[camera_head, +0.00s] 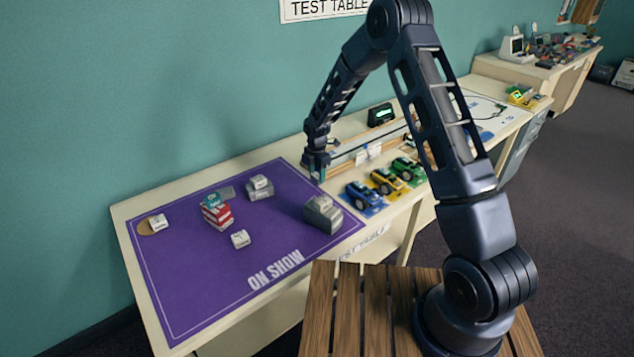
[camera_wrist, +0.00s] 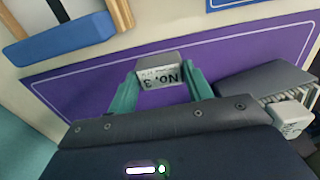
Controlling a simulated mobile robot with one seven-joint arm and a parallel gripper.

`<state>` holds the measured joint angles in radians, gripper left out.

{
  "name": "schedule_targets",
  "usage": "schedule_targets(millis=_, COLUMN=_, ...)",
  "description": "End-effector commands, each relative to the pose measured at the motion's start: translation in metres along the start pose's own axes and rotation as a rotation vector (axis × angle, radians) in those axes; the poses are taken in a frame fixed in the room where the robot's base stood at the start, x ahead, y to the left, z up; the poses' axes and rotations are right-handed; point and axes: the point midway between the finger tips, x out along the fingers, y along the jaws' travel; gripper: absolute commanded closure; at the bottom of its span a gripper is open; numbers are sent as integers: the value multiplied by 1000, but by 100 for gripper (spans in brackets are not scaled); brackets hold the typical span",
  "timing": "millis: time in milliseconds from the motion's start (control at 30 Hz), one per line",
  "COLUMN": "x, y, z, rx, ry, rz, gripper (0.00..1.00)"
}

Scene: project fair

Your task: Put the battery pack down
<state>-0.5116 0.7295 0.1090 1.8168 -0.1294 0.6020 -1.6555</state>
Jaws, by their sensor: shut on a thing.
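My gripper (camera_head: 318,172) is above the back right corner of the purple mat (camera_head: 185,275), beside the wooden-railed track. In the wrist view its teal fingers (camera_wrist: 160,92) are shut on a small grey block labelled No. 3 (camera_wrist: 160,76), its white face reading upside down. The block looks like the number markers on the mat, and I cannot tell whether it is the battery pack. How far it is above the mat is unclear. In the head view the fingers mostly hide it.
The mat carries a red-and-white stack (camera_head: 217,215), a grey item with a marker (camera_head: 260,189), a larger grey box (camera_head: 323,214), a loose white marker (camera_head: 240,239) and a round brown piece (camera_head: 147,227). Toy cars (camera_head: 364,196) stand to the right. The mat's front left is clear.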

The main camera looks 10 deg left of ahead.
Motion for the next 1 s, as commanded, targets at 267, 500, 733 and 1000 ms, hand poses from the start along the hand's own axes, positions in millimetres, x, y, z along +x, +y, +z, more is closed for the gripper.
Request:
schedule_targets(millis=267, x=32, y=0, z=-1, rx=0, ry=1, rz=-1, gripper=74)
schedule_targets(millis=500, x=42, y=0, z=0, rx=0, ry=0, rz=0, gripper=74)
schedule_targets(millis=733, x=44, y=0, z=0, rx=0, ry=0, rz=0, gripper=74)
schedule_targets(millis=1000, x=44, y=0, z=0, rx=0, ry=0, rz=0, gripper=28)
